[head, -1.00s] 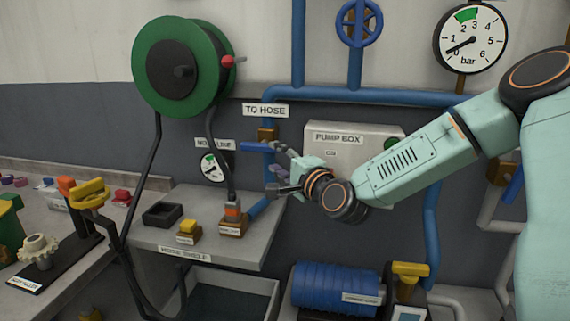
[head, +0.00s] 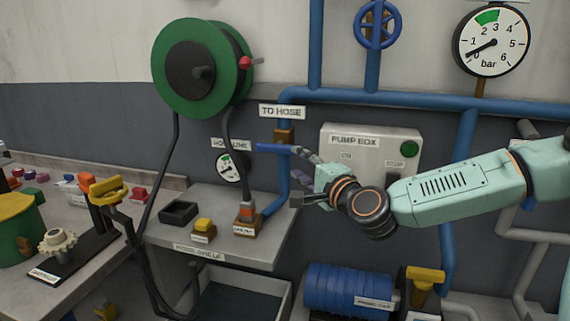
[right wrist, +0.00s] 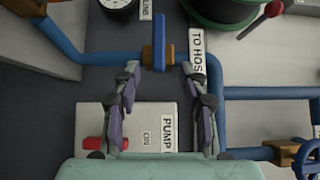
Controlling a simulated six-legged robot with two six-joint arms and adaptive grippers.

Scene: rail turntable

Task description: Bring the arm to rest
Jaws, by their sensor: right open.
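My right arm comes in from the right in the head view. Its gripper (head: 300,176) is in front of the wall, just left of the pump box (head: 345,137) and close to the blue valve handle (head: 275,148) under the "TO HOSE" label. In the right wrist view my right gripper (right wrist: 158,85) is open with nothing between its fingers. The blue handle (right wrist: 166,42) shows there beyond the fingertips, apart from them. My left gripper is not in view.
A green hose reel (head: 243,65) hangs above. Blue pipes (head: 420,103) run along the wall. A blue drum (head: 330,285) stands below.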

